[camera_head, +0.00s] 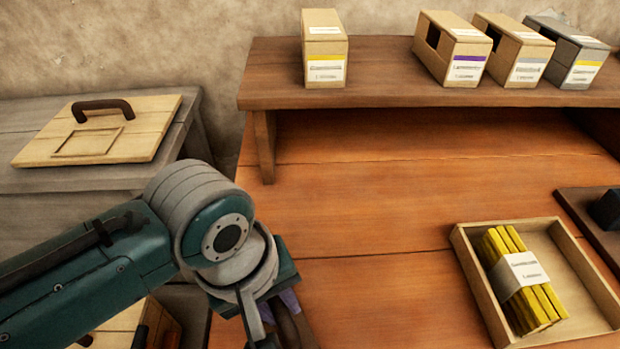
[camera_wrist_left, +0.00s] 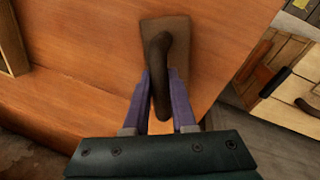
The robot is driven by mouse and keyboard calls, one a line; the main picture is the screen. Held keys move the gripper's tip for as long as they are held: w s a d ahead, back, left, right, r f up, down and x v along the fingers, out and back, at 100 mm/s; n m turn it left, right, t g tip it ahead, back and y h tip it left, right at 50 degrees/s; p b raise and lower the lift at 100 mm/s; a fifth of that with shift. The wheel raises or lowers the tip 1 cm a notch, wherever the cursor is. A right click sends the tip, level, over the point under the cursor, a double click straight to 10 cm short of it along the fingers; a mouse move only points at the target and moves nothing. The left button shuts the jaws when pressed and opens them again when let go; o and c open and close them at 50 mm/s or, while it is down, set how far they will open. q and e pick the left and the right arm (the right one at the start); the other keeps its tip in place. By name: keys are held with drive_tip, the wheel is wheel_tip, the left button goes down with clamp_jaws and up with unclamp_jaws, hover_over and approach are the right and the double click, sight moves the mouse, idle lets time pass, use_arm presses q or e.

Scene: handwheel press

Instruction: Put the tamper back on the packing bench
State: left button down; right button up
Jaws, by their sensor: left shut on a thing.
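In the left wrist view, the tamper shows as a flat brown block (camera_wrist_left: 182,30) with a dark curved handle (camera_wrist_left: 161,65). The purple fingers of my left gripper (camera_wrist_left: 163,90) are shut on the handle. The block lies over the wooden packing bench top (camera_wrist_left: 90,60); I cannot tell whether it touches it. In the head view, my left gripper (camera_head: 288,312) is over the near left part of the packing bench (camera_head: 390,290), and my arm hides most of it and the tamper. My right gripper is not in view.
A shallow tray (camera_head: 478,285) with a banded yellow bundle (camera_head: 535,300) is on the bench at right. A raised shelf (camera_head: 380,75) with several boxes runs along the back. A wooden lid with a handle (camera_head: 100,130) lies on the grey side table (camera_head: 40,180). The bench's middle is clear.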

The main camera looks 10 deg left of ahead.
sight(266, 328)
use_arm(q)
drive_tip(key=shift+f, duration=0.2)
drive_tip(key=c, duration=0.7)
unclamp_jaws()
drive_tip(key=shift+c, duration=0.2)
wheel_tip(266, 328, up, 12)
drive_tip(key=s+a+p, duration=0.1)
drive_tip(key=a+p, duration=0.1)
drive_tip(key=p, duration=0.2)
drive_tip(key=s+a+r+m+t, duration=0.1)
drive_tip(key=s+a+r+m, duration=0.1)
drive_tip(key=s+a+m, duration=0.2)
drive_tip(key=s+a+r+m+t+y, duration=0.1)
drive_tip(key=s+a+r+m, duration=0.1)
drive_tip(key=s+m, duration=0.3)
drive_tip(key=shift+s+a+r+m, duration=0.3)
drive_tip(key=shift+s+a+m, duration=0.1)
drive_tip(key=shift+s+a, duration=0.5)
